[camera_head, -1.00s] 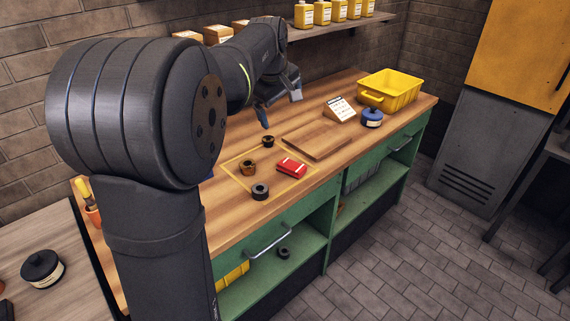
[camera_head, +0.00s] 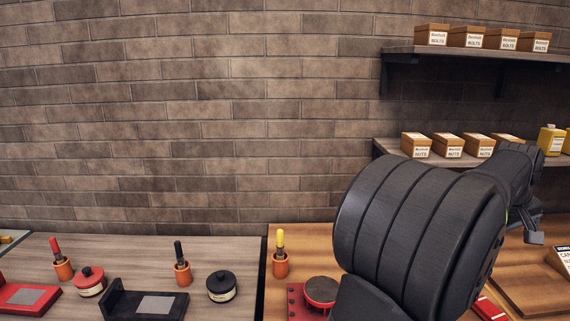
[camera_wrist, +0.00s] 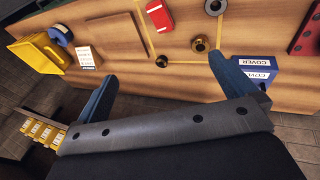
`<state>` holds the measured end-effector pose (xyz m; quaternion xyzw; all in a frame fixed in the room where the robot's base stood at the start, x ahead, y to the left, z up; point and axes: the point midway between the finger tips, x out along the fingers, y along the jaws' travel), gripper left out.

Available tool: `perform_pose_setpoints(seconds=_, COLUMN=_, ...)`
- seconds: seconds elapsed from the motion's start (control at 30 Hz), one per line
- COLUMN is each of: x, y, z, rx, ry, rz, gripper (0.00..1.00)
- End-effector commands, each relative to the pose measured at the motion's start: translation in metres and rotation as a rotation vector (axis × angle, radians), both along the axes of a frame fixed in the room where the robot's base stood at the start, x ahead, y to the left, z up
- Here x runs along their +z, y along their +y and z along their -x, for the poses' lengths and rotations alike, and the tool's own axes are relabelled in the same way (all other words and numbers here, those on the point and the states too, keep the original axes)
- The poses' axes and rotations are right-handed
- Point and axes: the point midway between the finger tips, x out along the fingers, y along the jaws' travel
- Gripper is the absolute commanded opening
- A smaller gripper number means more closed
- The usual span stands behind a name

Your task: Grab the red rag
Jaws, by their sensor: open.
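The red rag (camera_wrist: 159,15) is a small folded red bundle at the top edge of the wrist view, lying on the wooden bench inside a thin yellow outline. In the head view only part of a red item that looks like the rag (camera_head: 489,308) shows at the bottom edge, beside my arm. My gripper (camera_wrist: 162,70) is open and empty, its two blue-grey fingers wide apart. It hangs above the bench, apart from the rag. In the head view my gripper (camera_head: 534,236) is at the right, partly hidden behind my arm.
Near the rag are a brass ring (camera_wrist: 200,44), a black ring (camera_wrist: 215,7) and a small black part (camera_wrist: 161,61). A blue cover box (camera_wrist: 255,70) is by the right finger. A wooden board (camera_wrist: 110,34) and yellow bin (camera_wrist: 38,52) lie left. Shelves hold boxes (camera_head: 449,145).

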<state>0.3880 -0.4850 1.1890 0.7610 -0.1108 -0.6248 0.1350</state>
Motion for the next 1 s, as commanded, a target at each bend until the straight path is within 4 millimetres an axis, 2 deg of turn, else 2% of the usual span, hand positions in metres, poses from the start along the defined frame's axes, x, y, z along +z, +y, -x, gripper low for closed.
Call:
perform_pose_setpoints(seconds=0.3, x=-0.001, y=0.0, z=0.0, rx=-0.007, ry=-0.001, rz=-0.001, gripper=1.0)
perform_pose_setpoints(seconds=0.43, x=-0.009, y=-0.004, z=-0.004, rx=-0.087, ry=-0.022, rz=-0.018, gripper=1.0)
perform_pose_setpoints(seconds=0.57, x=-0.027, y=-0.013, z=-0.013, rx=-0.271, ry=-0.072, rz=-0.048, gripper=1.0)
perform_pose_setpoints(seconds=1.0, x=-0.101, y=-0.04, z=-0.045, rx=-1.021, ry=-0.301, rz=-0.14, gripper=1.0)
